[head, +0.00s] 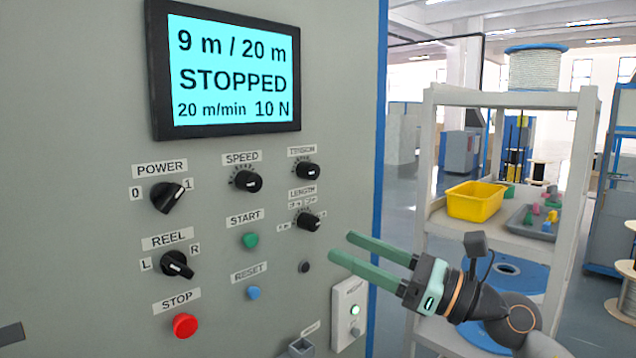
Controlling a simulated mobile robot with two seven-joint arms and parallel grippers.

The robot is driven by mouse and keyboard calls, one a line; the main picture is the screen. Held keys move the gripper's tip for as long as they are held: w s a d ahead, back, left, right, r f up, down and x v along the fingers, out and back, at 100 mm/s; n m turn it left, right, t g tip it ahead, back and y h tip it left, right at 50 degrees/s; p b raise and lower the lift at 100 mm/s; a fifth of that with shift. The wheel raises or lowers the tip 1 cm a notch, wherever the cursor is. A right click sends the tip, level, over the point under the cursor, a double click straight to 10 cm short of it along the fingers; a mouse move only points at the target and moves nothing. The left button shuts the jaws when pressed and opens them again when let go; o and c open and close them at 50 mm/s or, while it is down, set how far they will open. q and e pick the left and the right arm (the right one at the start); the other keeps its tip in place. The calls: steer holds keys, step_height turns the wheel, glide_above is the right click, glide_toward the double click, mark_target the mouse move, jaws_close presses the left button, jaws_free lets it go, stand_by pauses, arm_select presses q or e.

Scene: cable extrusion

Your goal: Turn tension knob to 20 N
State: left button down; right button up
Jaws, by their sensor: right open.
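The tension knob (307,171) is a small black dial under the TENSION label (302,151), at the upper right of the grey control panel. The display (232,70) reads 9 m / 20 m, STOPPED, 20 m/min and 10 N. My right gripper (339,246) has two green fingers, spread apart and empty. It is in front of the panel's right edge, below and to the right of the tension knob, and not touching it. At the far lower left a small dark piece shows, too little of it to identify. My left gripper cannot be made out.
The length knob (308,221) is just below the tension knob, with the speed knob (247,181) to its left. The green START button (250,241) and red STOP button (186,325) are lower. A shelf (520,242) with a yellow bin (477,203) stands behind my right arm.

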mark_target(315, 171)
steer(key=w+d+r+n+t+h+b, duration=0.1)
steer(key=d+r+n+h, duration=0.35)
steer(key=r+n, duration=0.4)
steer(key=shift+t, duration=0.4)
steer(key=p+x, duration=0.1)
steer(key=x, duration=0.3)
steer(key=p+x, duration=0.1)
steer(key=x, duration=0.3)
steer(key=r+p+x, duration=0.1)
steer(key=x, duration=0.3)
steer(key=shift+d, duration=0.1)
steer(key=shift+w+a+f+p, duration=0.1)
steer(key=shift+w+a+p, duration=0.25)
steer(key=shift+w+a, duration=0.1)
steer(key=shift+c, duration=0.3)
jaws_close()
